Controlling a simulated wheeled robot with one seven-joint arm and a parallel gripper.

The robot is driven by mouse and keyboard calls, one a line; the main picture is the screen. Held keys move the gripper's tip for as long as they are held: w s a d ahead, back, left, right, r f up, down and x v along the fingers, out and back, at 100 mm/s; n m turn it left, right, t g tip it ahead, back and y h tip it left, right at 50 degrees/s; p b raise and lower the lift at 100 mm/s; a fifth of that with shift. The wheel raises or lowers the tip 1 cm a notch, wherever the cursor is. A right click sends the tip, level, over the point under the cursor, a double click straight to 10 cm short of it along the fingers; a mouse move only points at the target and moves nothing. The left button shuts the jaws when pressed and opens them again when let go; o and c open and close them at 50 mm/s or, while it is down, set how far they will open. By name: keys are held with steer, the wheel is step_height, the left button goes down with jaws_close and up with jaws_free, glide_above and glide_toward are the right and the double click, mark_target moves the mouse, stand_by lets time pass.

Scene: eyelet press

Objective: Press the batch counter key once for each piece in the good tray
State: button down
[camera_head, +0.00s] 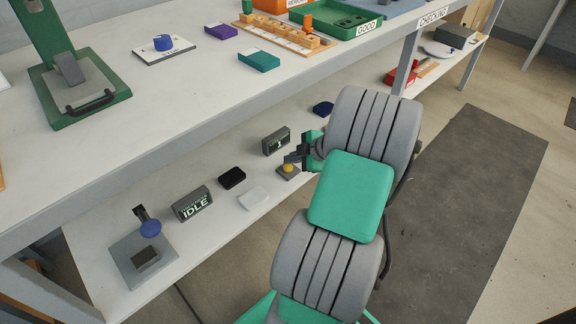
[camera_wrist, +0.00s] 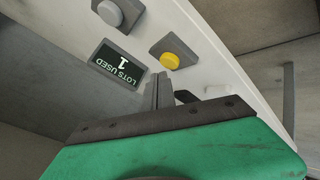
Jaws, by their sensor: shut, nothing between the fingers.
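My gripper (camera_head: 296,157) is shut and empty, low over the lower shelf. In the wrist view, its fingertips (camera_wrist: 161,82) are beside a round yellow key (camera_wrist: 171,61) on a dark square base. A gap shows between them in the picture; contact is not visible. The yellow key also shows in the head view (camera_head: 288,168), just below the fingers. A dark display (camera_wrist: 119,68) beside it reads LOTS USED 1; no display labelled batch counter is readable. The green good tray (camera_head: 373,28) is at the top of the head view, on the bench; its pieces are too small to count.
A round grey key (camera_wrist: 110,13) lies beyond the display. On the lower shelf stand an IDLE display (camera_head: 192,204), a black pad (camera_head: 232,178), a white pad (camera_head: 253,198) and a blue-knobbed device (camera_head: 148,229). The bench edge (camera_head: 210,117) overhangs the shelf.

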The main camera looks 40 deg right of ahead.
mark_target(291, 169)
steer(key=shift+r, duration=0.15)
steer(key=shift+r+p, duration=1.4)
steer(key=shift+r, duration=1.1)
steer(key=shift+a+f, duration=0.1)
